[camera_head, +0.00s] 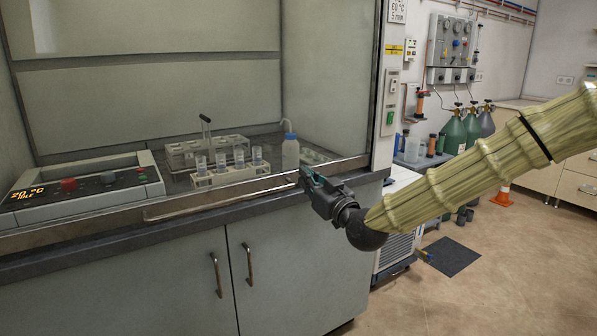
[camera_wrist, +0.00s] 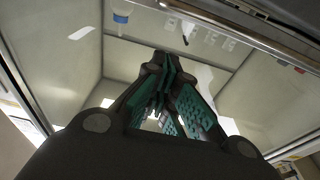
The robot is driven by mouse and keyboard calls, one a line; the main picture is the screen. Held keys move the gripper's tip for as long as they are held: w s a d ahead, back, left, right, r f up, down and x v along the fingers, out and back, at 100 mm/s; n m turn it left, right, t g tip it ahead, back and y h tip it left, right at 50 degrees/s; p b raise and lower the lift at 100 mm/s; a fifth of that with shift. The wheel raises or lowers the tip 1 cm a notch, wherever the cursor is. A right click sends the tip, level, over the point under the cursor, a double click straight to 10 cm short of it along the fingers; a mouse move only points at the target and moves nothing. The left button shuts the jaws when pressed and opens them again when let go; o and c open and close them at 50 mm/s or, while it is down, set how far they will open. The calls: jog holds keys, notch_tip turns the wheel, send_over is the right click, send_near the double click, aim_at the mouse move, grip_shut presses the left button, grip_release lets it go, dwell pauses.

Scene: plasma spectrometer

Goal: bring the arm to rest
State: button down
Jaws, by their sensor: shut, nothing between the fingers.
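My gripper (camera_head: 307,176) is at the front edge of the fume hood, near the right end of its sill in the head view. My arm reaches in from the right, in a ribbed yellowish sleeve. In the wrist view my gripper (camera_wrist: 160,62) shows its dark fingers with green pads brought together, with nothing held between them. Whether the fingertips touch the sill cannot be told.
In the hood stand a heating unit (camera_head: 82,189) reading 20 °C, a rack with several small vessels (camera_head: 232,177), a bigger rack behind (camera_head: 190,147) and a bottle (camera_head: 290,152). Gas cylinders (camera_head: 455,132) stand at right. An orange cone (camera_head: 502,194) is on open floor.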

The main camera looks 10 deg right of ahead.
jog(key=s+f+m+g+h, duration=0.1)
jog(key=s+f+g, duration=0.3)
jog(key=f, duration=0.8)
jog(key=s+f+m+g+h, duration=0.1)
jog(key=s+f, duration=0.5)
jog(key=f, duration=0.7)
jog(key=s+f+g+h, duration=0.1)
jog(key=s+f+g, duration=0.25)
jog(key=f, duration=0.85)
jog(key=s+d+f+m+g+h, duration=0.1)
jog(key=s+f+g, duration=0.2)
jog(key=s+f, duration=0.75)
jog(key=s+d+f+m+g+h, duration=0.1)
jog(key=s+d+f+g, duration=0.2)
jog(key=s, duration=0.6)
jog(key=s+d+f+g+h, duration=0.1)
jog(key=s+d+f, duration=0.1)
jog(key=s+f, duration=0.55)
jog(key=s+d+f+m+g+h, duration=0.1)
jog(key=s+d+f+g+h, duration=0.15)
jog(key=s, duration=0.85)
notch_tip(320, 180, up, 19)
jog(key=p, duration=1.9)
jog(key=shift+w+y, duration=0.3)
jog(key=shift+y, duration=0.15)
jog(key=shift+a, duration=0.1)
